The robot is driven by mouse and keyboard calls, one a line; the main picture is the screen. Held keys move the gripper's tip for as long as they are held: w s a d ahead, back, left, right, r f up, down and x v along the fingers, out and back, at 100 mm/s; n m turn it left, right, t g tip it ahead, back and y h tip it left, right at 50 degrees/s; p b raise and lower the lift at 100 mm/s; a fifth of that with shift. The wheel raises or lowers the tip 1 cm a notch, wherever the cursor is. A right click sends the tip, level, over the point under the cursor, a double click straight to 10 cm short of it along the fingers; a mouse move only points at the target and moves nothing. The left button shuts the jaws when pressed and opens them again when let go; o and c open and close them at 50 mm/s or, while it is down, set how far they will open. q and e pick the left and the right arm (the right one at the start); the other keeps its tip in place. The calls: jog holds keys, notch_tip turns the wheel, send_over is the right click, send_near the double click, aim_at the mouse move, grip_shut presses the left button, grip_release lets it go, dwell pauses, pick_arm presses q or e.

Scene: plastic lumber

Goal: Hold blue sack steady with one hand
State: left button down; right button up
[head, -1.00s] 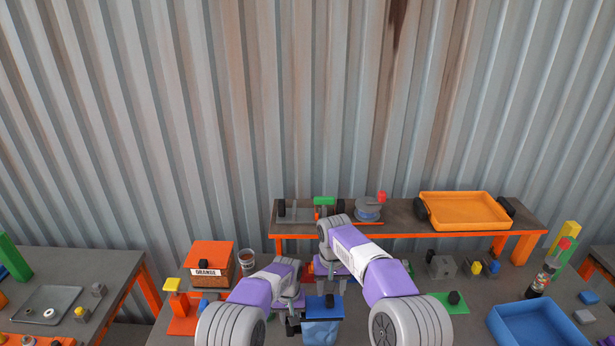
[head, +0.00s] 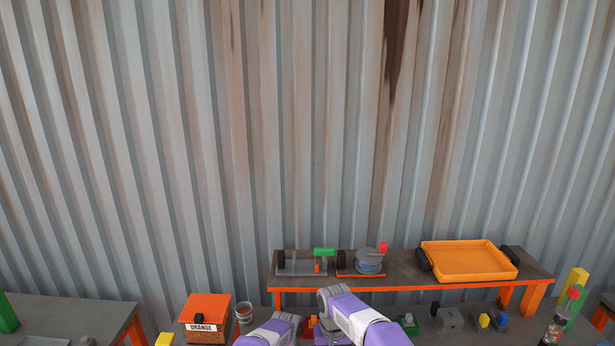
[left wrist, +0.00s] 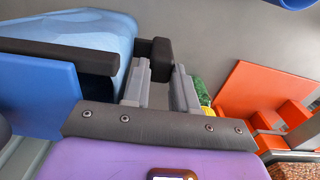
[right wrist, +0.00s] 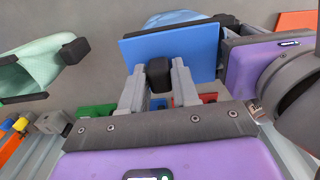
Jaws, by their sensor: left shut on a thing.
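The blue sack shows as a pale blue body (left wrist: 70,28) in the left wrist view, with a black bar along it. My left gripper (left wrist: 158,78) is shut on a black tab (left wrist: 154,48) at the sack's side. A flat blue lid (right wrist: 170,52) fills the top middle of the right wrist view, with part of the pale blue sack (right wrist: 178,17) behind it. The fingers of my right gripper (right wrist: 159,82) stand either side of the lid's black knob (right wrist: 158,72). Whether they press on it is unclear. The head view does not show the sack.
A pale green sack (right wrist: 28,72) with black tabs lies left in the right wrist view. An orange-lidded box marked ORANGE (head: 206,312) and a cup (head: 244,312) stand left of my arms. A raised shelf (head: 400,263) behind holds an orange tray (head: 468,262).

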grip_shut()
jog(key=shift+a, duration=0.7)
jog(key=o, duration=0.8)
grip_release()
notch_tip(320, 180, up, 7)
